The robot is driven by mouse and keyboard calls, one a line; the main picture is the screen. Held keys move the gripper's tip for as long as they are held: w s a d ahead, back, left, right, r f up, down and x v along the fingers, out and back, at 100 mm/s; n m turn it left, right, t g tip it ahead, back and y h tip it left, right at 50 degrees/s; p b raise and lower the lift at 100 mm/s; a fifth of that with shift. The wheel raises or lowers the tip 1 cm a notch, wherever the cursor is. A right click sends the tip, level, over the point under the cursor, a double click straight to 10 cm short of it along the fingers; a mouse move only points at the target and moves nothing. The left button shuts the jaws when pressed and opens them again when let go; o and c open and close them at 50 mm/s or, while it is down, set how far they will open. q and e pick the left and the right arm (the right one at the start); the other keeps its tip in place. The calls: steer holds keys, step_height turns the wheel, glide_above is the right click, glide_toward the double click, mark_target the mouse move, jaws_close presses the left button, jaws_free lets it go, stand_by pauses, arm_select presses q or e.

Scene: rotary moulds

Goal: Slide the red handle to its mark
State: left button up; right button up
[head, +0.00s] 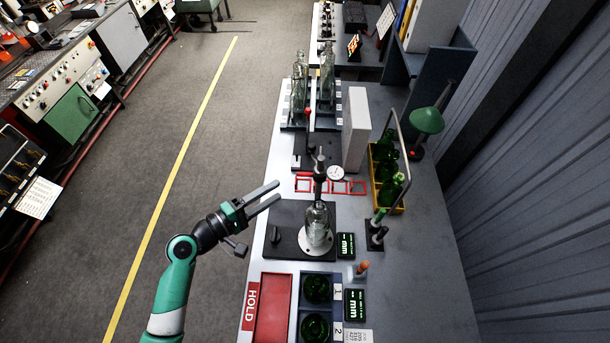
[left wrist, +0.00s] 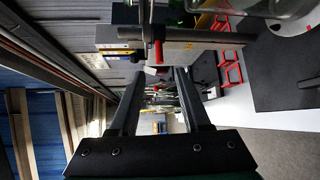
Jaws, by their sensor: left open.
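A small red knob (head: 307,112), which looks like the red handle, sits by an upright rod beyond the dial stand in the head view. In the left wrist view a red handle (left wrist: 158,50) shows just beyond and between my fingertips. My left gripper (head: 278,191) is open and empty, over the near left edge of the bench, nearer than the knob and apart from it. Its two fingers frame the left wrist view (left wrist: 157,72). I cannot make out the handle's mark. My right gripper is out of view.
A clear bottle (head: 317,220) stands on a round plate beside a dial gauge (head: 335,173). Red frames (head: 345,187) lie behind it. A white block (head: 355,130), clear bottles (head: 299,85) and a yellow crate of green bottles (head: 382,180) stand farther back. The aisle floor at left is clear.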

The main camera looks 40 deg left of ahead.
mark_target(303, 173)
arm_select(q)
steer(key=w, duration=0.3)
steer(key=w+f, duration=0.1)
steer(key=w, duration=0.3)
steer(key=w+d, duration=0.1)
steer(key=w, duration=0.2)
steer(key=shift+w+f, duration=0.2)
steer(key=shift+w, duration=0.15)
jaws_close()
stand_by(0.8)
